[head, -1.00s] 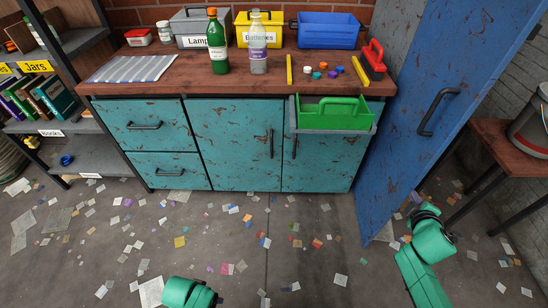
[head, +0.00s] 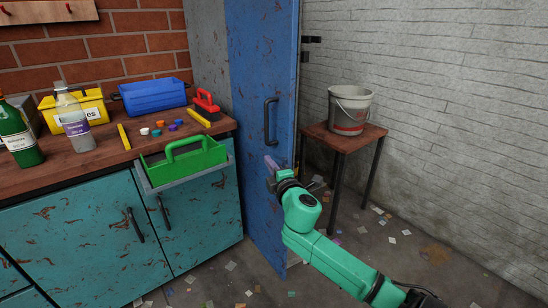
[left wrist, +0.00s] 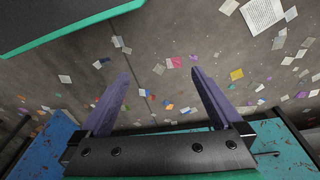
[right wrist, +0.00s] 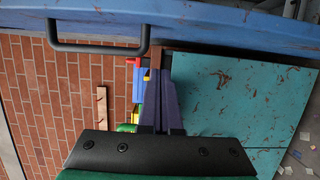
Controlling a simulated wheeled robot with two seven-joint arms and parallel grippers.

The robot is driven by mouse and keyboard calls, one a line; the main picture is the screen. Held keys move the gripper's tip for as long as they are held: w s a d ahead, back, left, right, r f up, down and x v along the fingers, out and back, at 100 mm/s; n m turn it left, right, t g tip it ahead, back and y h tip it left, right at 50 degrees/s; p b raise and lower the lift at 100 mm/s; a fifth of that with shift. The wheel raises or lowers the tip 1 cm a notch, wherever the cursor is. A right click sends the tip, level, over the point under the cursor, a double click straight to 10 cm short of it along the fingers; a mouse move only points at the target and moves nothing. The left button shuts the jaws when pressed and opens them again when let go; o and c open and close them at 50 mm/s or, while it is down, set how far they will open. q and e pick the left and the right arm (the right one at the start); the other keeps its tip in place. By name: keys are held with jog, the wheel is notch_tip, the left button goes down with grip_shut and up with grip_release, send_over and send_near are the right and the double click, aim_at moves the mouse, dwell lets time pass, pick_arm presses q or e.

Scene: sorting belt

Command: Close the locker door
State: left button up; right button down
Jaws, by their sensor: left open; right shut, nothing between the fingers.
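The blue locker door (head: 245,100) stands open beside the counter in the head view, with a dark bar handle (head: 270,120) on its face. In the right wrist view the door (right wrist: 220,32) crosses the top and its handle (right wrist: 97,47) is at upper left. My right gripper (head: 271,164) is shut and empty, just below the handle and close to the door; I cannot tell if it touches. Its closed fingers (right wrist: 162,75) also show in the right wrist view. My left gripper (left wrist: 159,74) is open and empty above the littered floor, outside the head view.
The teal counter (head: 80,245) is left of the door, with a green tray (head: 185,165) at its front corner. A stool (head: 345,138) with a bucket (head: 350,110) stands right of the door by the wall (head: 450,100). Paper scraps litter the floor.

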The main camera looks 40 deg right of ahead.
aim_at(277, 154)
jog(key=w+d, duration=0.1)
jog(key=d, duration=0.1)
jog(key=w+d, duration=0.2)
jog(key=shift+d+f+b, duration=0.1)
jog(key=shift+d+b, duration=0.05)
jog(key=shift+b, duration=0.25)
pick_arm(q)
notch_tip(277, 154, up, 2)
jog(key=shift+d+r, duration=0.15)
jog(key=shift+r, duration=0.05)
pick_arm(e)
jog(key=shift+d, duration=0.4)
